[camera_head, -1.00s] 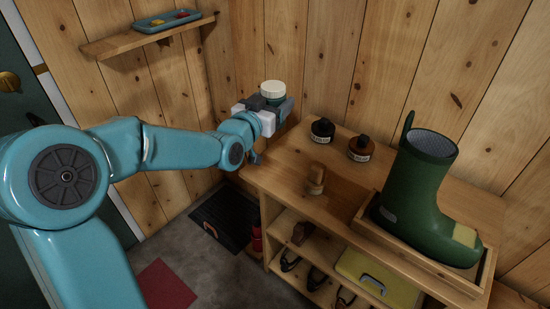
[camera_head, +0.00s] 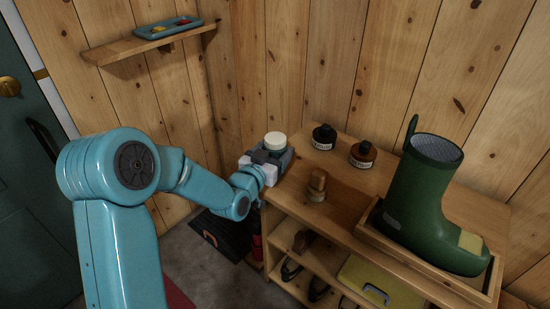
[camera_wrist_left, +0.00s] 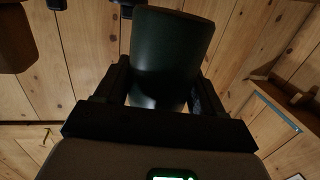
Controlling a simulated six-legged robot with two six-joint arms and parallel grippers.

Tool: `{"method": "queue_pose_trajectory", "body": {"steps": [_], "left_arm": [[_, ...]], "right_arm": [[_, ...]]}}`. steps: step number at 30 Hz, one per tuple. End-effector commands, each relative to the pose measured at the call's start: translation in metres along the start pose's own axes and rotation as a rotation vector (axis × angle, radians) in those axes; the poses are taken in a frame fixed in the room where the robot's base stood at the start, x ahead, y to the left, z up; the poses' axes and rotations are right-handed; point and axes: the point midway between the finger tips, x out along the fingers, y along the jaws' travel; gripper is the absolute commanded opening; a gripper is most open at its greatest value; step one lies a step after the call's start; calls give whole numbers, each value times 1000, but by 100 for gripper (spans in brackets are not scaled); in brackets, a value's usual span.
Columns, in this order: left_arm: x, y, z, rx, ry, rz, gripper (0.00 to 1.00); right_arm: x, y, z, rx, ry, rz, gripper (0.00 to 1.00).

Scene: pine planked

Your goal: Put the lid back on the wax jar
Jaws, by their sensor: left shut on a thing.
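My left gripper (camera_head: 268,162) is shut on a dark green jar with a cream top (camera_head: 276,141), at the back left corner of the bench. The jar looks upright in the head view. I cannot tell whether the cream top is a separate lid or how it sits, nor whether the jar touches the bench. In the left wrist view the jar's dark green side (camera_wrist_left: 170,60) fills the space between the two black fingers. My right gripper is not in view.
A wall shelf (camera_head: 120,48) carries a blue tray (camera_head: 166,29). Shoes sit below the bench top.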

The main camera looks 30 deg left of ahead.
Motion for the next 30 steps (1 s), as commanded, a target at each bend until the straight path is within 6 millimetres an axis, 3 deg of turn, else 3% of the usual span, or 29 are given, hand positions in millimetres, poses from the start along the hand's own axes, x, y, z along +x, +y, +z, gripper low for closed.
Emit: {"method": "queue_pose_trajectory", "body": {"steps": [4,17,18,20,30], "left_arm": [[1,-1,21,0,0,-1,0],[1,0,26,0,3,-1,0],[1,0,26,0,1,-1,75],[1,0,25,0,1,-1,94],[1,0,22,0,1,-1,94]], "right_arm": [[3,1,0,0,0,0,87],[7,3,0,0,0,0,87],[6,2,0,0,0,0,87],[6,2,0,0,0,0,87],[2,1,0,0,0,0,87]]}}
